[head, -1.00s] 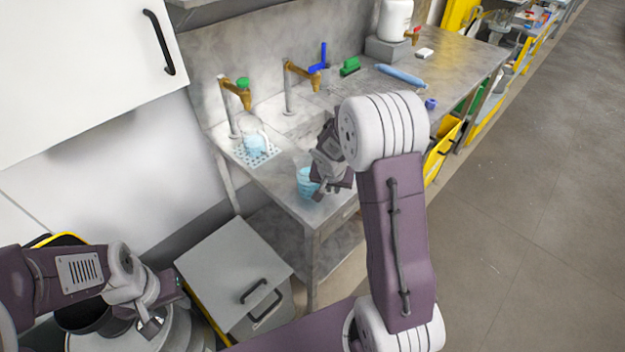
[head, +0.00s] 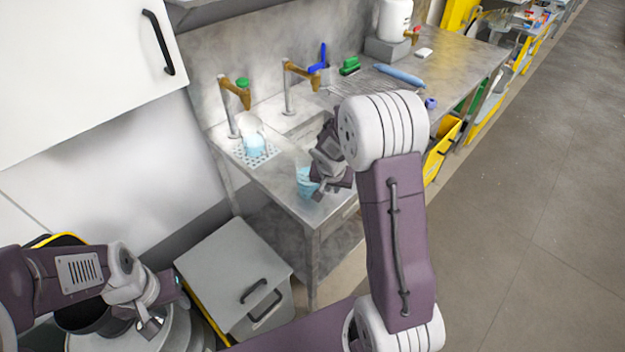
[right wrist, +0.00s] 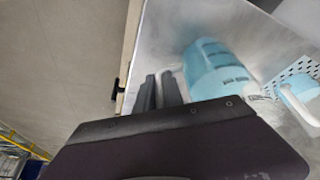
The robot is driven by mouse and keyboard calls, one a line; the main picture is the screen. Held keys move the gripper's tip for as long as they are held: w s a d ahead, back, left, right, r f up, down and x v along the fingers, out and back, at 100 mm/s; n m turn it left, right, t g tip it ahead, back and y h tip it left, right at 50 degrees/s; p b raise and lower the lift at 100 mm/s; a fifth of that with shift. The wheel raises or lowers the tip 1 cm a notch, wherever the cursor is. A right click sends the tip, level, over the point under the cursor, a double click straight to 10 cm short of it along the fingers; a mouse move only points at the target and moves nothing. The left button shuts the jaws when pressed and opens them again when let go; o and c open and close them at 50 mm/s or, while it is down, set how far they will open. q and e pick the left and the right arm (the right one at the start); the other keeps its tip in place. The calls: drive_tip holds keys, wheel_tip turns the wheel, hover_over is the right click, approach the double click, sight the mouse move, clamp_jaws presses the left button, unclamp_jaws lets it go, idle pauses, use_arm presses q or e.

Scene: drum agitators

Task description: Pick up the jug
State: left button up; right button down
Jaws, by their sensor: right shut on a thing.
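A light-blue translucent jug (head: 306,184) is at the near edge of the metal counter, left of my right gripper (head: 328,182). In the right wrist view the jug (right wrist: 212,68) is beside the fingers (right wrist: 163,92), which are shut on its handle. I cannot tell whether its base touches the counter. A second, similar vessel (head: 254,147) is on a perforated drain plate (head: 262,159) below the left tap; it also shows in the right wrist view (right wrist: 300,98). My left gripper (head: 163,312) is low on the left, apart from both; its finger opening is unclear.
Two brass taps (head: 235,92) (head: 302,73) rise from the counter (head: 450,62). Brushes (head: 349,66), a blue roll-like item (head: 399,76) and a white dispenser (head: 396,18) lie farther back. A grey lidded bin (head: 225,262) stands in front. Open floor (head: 530,220) is on the right.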

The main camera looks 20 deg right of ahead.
drive_tip(key=shift+r, duration=0.1)
drive_tip(key=shift+r+p, duration=0.3)
drive_tip(key=shift+r, duration=0.55)
wheel_tip(320, 180, up, 3)
drive_tip(key=shift+s+f, duration=0.15)
drive_tip(key=shift+f, duration=0.05)
drive_tip(key=s+d+r, duration=0.3)
drive_tip(key=s+r, duration=0.3)
drive_tip(key=s, duration=0.4)
drive_tip(key=shift+s+d+r+p, duration=0.15)
drive_tip(key=shift+s+r+p, duration=0.15)
drive_tip(key=shift+s+p, duration=0.1)
